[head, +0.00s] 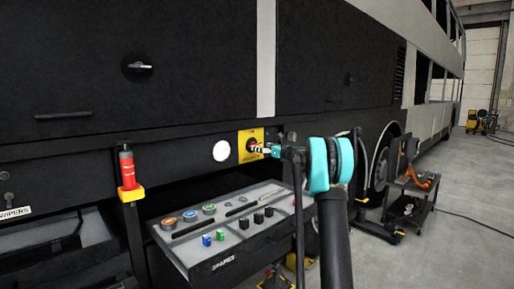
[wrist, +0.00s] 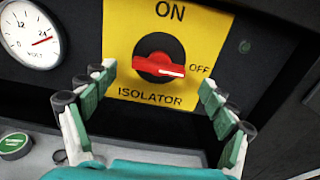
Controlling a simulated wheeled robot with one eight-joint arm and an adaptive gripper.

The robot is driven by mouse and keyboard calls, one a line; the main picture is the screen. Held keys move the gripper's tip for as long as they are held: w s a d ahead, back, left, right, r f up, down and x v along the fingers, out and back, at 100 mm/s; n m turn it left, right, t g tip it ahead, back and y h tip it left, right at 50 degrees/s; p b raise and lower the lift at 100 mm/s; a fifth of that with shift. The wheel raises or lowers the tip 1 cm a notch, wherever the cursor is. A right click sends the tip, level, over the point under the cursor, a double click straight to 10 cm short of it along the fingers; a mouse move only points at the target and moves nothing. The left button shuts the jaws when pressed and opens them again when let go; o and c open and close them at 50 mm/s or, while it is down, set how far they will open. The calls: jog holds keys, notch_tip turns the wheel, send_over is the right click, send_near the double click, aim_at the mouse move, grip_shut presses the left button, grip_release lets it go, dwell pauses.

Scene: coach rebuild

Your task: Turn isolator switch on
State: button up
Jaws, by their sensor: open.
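The isolator switch is a red handle (wrist: 160,66) on a black round base, set in a yellow plate (wrist: 205,25) marked ON at the top, OFF at the right and ISOLATOR below. In the wrist view the handle lies nearly level, its pointed end toward OFF. My gripper (wrist: 160,88) is open, its green-padded fingers spread to the left and right of the switch, with nothing between them. In the head view my gripper (head: 262,150) is in front of the yellow plate (head: 243,138) and partly hides the switch. I cannot tell whether it touches the plate.
A round white volt gauge (wrist: 32,34) sits left of the plate. Below, an open drawer marked SPARES (head: 215,262) holds buttons and small parts. A red cylinder in a yellow holder (head: 127,170) stands at left. A tool cart (head: 425,205) stands at right on open floor.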

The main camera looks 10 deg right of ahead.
aim_at(256, 146)
jog(key=shift+x, duration=2)
jog(key=shift+c, duration=0.2)
jog(key=c, duration=1.1)
